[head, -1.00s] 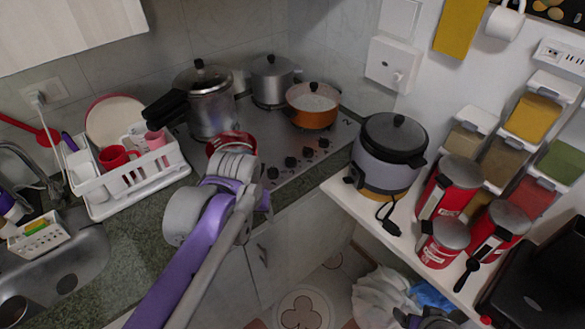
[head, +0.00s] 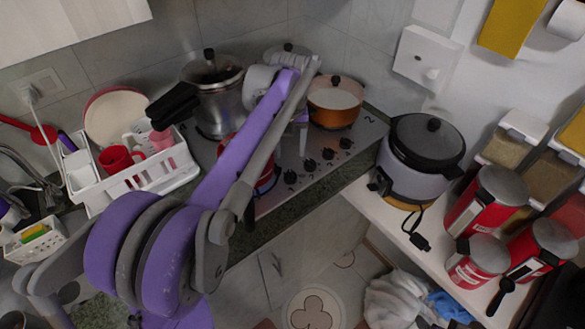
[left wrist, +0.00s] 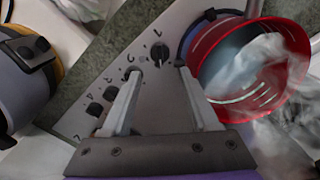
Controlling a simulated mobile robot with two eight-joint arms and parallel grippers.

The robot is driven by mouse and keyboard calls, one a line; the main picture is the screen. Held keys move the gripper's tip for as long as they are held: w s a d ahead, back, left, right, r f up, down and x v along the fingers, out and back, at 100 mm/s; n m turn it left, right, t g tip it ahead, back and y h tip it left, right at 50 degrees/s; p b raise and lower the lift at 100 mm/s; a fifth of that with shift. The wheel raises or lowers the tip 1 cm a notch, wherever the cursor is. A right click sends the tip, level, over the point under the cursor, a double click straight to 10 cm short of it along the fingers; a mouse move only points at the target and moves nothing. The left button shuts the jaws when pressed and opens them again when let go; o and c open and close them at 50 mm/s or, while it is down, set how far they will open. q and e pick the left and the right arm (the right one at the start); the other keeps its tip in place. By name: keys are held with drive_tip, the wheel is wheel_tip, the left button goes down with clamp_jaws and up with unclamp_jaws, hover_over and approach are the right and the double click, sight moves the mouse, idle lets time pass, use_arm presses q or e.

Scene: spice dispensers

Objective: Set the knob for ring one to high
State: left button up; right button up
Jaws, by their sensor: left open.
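The cooktop (head: 318,185) is a steel panel with a row of black knobs (head: 309,165) along its front edge. In the left wrist view several knobs show, the most exposed being a black knob with a light pointer line (left wrist: 159,52). I cannot read which knob belongs to ring one. My left gripper (left wrist: 158,75) is open and empty, with its two grey fingers spread over the knob row and the pointer-line knob just beyond the gap. In the head view the left gripper (head: 300,130) hangs above the cooktop, partly hidden by its arm. My right gripper is not in view.
A red strainer-like vessel (left wrist: 250,70) is close to the right finger. A pressure cooker (head: 219,105) and an orange pot (head: 334,103) stand on the cooktop. A rice cooker (head: 423,155) stands on the shelf at right. A white dish rack (head: 150,177) is at left.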

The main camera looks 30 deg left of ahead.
sight(290, 173)
use_arm(q)
wheel_tip(290, 173, down, 9)
drive_tip(key=shift+f, duration=0.1)
idle(0.3)
